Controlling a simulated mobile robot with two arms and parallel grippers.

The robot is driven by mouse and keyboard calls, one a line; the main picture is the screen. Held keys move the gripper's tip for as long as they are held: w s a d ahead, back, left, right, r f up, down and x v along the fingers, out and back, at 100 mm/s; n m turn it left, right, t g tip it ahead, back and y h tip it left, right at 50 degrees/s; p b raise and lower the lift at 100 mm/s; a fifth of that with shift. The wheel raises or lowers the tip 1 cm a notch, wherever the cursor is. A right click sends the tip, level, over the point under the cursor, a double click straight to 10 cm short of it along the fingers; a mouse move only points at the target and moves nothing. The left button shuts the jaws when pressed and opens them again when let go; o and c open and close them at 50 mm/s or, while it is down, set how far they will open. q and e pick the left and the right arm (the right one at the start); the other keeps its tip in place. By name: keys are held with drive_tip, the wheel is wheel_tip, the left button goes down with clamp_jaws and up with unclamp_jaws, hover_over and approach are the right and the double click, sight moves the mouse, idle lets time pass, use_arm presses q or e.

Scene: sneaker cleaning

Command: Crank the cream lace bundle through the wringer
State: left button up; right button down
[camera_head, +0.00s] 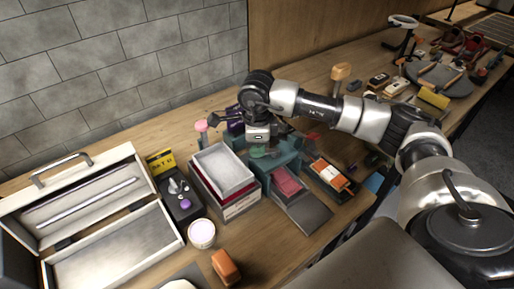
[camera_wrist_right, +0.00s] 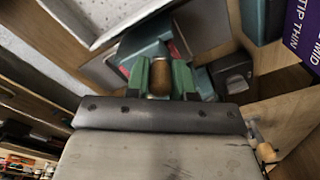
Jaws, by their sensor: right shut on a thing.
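The teal wringer (camera_head: 288,150) stands on the bench beside a stack of trays. My right gripper (camera_head: 259,146) reaches over it from the right. In the right wrist view, my right gripper's green fingers (camera_wrist_right: 160,80) are shut on a brown wooden knob (camera_wrist_right: 160,76), which looks like the crank handle. Teal wringer parts (camera_wrist_right: 146,36) show just beyond the fingers. A grey tray with a pink piece (camera_head: 287,180) lies in front of the wringer. I cannot make out the cream lace bundle; the gripper and wringer may hide it. My left gripper is not in view.
Stacked trays (camera_head: 223,170) stand close left of the wringer. Left of them are a dark holder (camera_head: 180,205), a white cup (camera_head: 202,233) and an open case (camera_head: 110,250). An orange-brown block (camera_head: 226,267) lies in front. A purple box (camera_wrist_right: 304,30) is close by.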

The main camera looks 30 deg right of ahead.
drive_tip(key=s+n+b, duration=0.1)
drive_tip(key=n+b, duration=0.1)
drive_tip(key=s+n+b, duration=0.1)
drive_tip(key=n+b, duration=0.2)
drive_tip(key=shift+s+a+f+n, duration=0.15)
drive_tip(key=shift+s+f+n, duration=0.05)
drive_tip(key=shift+n, duration=0.1)
drive_tip(key=s+n+b, duration=0.1)
drive_tip(key=n+b, duration=0.1)
drive_tip(key=n, duration=0.1)
drive_tip(key=shift+s+r, duration=0.1)
drive_tip(key=shift+s, duration=0.05)
drive_tip(key=shift+s+d+r+n+b, duration=0.1)
drive_tip(key=shift+s+d+n+b, duration=0.25)
drive_tip(key=shift+n+b, duration=0.6)
drive_tip(key=c, duration=1)
unclamp_jaws()
drive_tip(key=shift+s, duration=0.1)
drive_tip(key=shift+o, duration=0.2)
drive_tip(key=shift+r, duration=0.15)
wheel_tip(320, 180, up, 11)
drive_tip(key=p, duration=0.1)
drive_tip(key=shift+f, duration=0.2)
